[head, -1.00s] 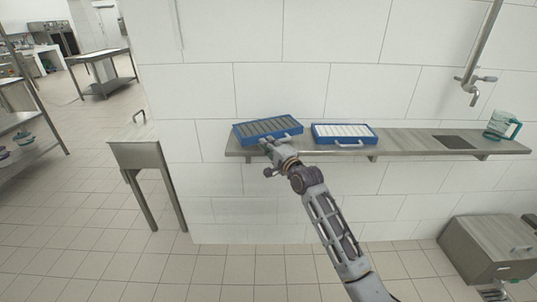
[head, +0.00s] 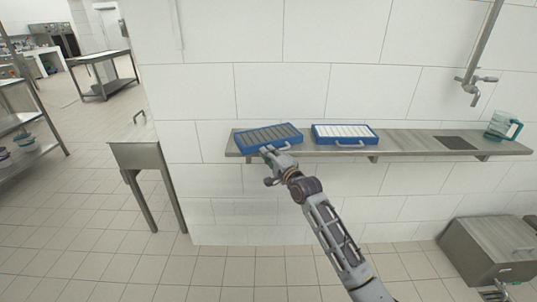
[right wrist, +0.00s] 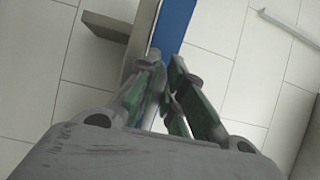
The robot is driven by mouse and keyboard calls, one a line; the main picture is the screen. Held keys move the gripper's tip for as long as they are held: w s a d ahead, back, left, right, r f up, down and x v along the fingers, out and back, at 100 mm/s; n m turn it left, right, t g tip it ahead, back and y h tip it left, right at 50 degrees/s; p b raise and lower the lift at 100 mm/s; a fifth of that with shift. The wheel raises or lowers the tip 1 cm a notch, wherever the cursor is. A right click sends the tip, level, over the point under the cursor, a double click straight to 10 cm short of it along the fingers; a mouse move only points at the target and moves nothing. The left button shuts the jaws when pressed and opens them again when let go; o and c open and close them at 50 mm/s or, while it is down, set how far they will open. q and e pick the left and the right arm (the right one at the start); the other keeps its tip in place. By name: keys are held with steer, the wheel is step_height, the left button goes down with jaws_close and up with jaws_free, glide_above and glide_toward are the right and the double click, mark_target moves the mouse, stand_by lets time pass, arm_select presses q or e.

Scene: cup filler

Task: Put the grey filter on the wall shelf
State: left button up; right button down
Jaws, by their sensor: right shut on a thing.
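The grey filter (head: 270,136), a flat blue frame with grey slats, lies at the left end of the wall shelf (head: 410,140). It is turned a little, its front left corner at or past the shelf's front edge. I cannot tell whether it fully rests on the shelf. My right gripper (head: 270,153) is shut on the filter at its front side, where the handle is. In the right wrist view my gripper's fingers (right wrist: 165,75) are close together beside the blue frame (right wrist: 174,28); the handle is mostly hidden. My left gripper is not in view.
A second blue-framed filter with white slats (head: 344,131) lies on the shelf to the right, with a small gap between. Further right are a dark recess (head: 455,143) and a clear jug (head: 501,126).

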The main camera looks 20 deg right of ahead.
steer(key=c, duration=1.5)
jaws_free()
steer(key=shift+f, duration=0.1)
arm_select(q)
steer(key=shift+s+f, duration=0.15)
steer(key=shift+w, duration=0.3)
